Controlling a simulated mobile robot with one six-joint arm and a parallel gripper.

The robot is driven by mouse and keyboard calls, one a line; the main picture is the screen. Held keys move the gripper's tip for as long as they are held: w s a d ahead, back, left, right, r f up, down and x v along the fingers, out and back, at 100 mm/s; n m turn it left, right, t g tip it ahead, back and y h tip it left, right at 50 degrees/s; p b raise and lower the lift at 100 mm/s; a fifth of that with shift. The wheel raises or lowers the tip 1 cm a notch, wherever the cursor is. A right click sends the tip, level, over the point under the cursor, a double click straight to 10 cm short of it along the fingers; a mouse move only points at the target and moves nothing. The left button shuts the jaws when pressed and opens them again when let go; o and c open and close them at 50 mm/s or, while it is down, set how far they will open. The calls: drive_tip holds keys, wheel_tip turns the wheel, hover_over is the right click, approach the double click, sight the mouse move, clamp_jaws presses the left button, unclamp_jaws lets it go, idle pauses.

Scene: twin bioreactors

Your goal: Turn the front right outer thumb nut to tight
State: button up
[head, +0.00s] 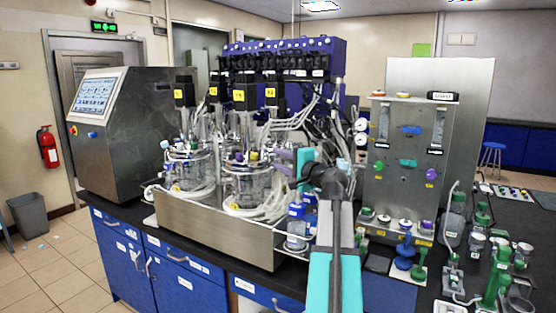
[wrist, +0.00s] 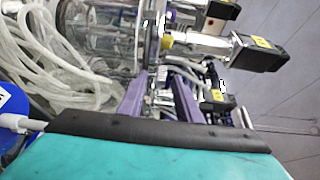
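The front right glass vessel (head: 250,183) stands in the steel tray, with a metal head plate and small coloured caps on top. In the wrist view its clear glass wall (wrist: 108,38) lies at upper left, beside a metal shaft with a yellow collar (wrist: 166,41) and a black motor (wrist: 262,53). I cannot single out the thumb nut in either view. My gripper (head: 294,162) is just right of this vessel's top. In the wrist view its two purple fingers (wrist: 158,90) are apart, with no clear object held between them.
White tubing coils (wrist: 50,55) crowd the vessel. Blue-capped bottles (head: 298,225) stand below my arm at the tray (head: 225,230). A steel panel with gauges and knobs (head: 405,170) stands at right. Green fittings (head: 495,285) cover the bench on the right.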

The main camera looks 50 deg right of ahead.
drive_tip(key=s+a+b, duration=0.1)
drive_tip(key=s+a, duration=0.1)
drive_tip(key=s, duration=1)
drive_tip(key=shift+a+r+b, duration=0.2)
drive_tip(key=shift+a+b, duration=0.05)
drive_tip(key=shift+b, duration=0.1)
drive_tip(key=shift+s, duration=0.1)
